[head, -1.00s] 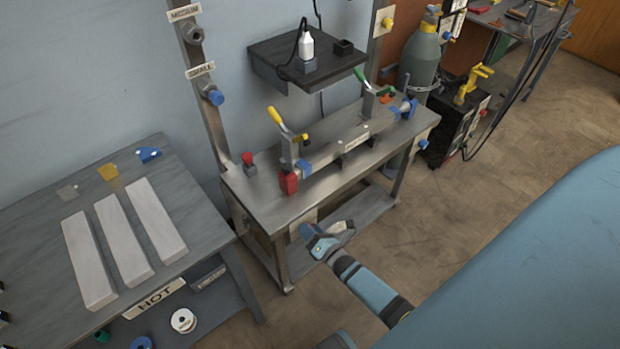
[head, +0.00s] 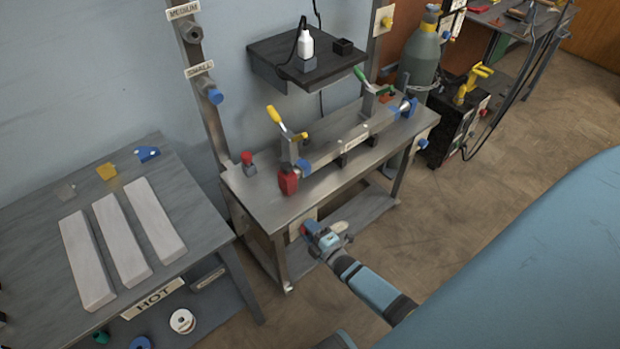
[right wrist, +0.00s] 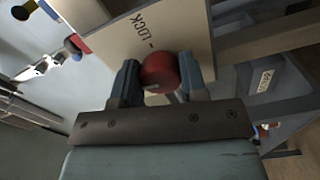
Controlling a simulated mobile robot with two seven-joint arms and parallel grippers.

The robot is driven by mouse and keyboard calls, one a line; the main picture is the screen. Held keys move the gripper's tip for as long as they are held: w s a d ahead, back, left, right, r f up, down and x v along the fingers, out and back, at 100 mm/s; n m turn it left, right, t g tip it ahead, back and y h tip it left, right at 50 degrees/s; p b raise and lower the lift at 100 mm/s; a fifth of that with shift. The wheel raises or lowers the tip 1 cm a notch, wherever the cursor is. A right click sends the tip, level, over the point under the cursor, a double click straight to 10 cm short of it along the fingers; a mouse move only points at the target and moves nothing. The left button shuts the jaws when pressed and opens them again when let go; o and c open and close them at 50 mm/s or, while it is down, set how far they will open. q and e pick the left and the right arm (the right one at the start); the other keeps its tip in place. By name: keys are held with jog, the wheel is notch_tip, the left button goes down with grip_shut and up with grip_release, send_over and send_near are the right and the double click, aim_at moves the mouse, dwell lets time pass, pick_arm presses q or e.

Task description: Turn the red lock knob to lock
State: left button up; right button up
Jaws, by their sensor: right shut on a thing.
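The red lock knob (right wrist: 160,72) sits on a pale plate (right wrist: 195,25) marked "LOCK" in the right wrist view. My right gripper (right wrist: 158,80) has one finger on each side of the knob and is shut on it. In the head view the knob (head: 304,229) shows as a small red patch at the tip of my right gripper (head: 311,231), in front of the plate (head: 301,221) below the front edge of the steel bench. The plate's lettering appears turned relative to the wrist camera. My left gripper is not in view.
The steel bench (head: 262,207) carries a clamp fixture with a yellow-handled lever (head: 287,122), a red block (head: 288,180) and a red button (head: 247,159). A lower shelf (head: 355,218) lies behind my gripper. A grey table (head: 40,210) with white bars stands left.

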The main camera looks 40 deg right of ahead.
jog(key=m, duration=0.4)
jog(key=shift+m, duration=0.3)
jog(key=m, duration=0.4)
jog(key=shift+f+m, duration=0.1)
jog(key=shift+m, duration=0.2)
jog(key=m, duration=0.4)
jog(key=shift+a, duration=0.1)
jog(key=shift+m, duration=2.3)
jog(key=o, duration=0.9)
jog(key=shift+s, duration=0.1)
jog(key=s, duration=0.9)
jog(key=s+d+p, duration=0.1)
jog(key=s, duration=0.3)
jog(key=shift+s, duration=0.35)
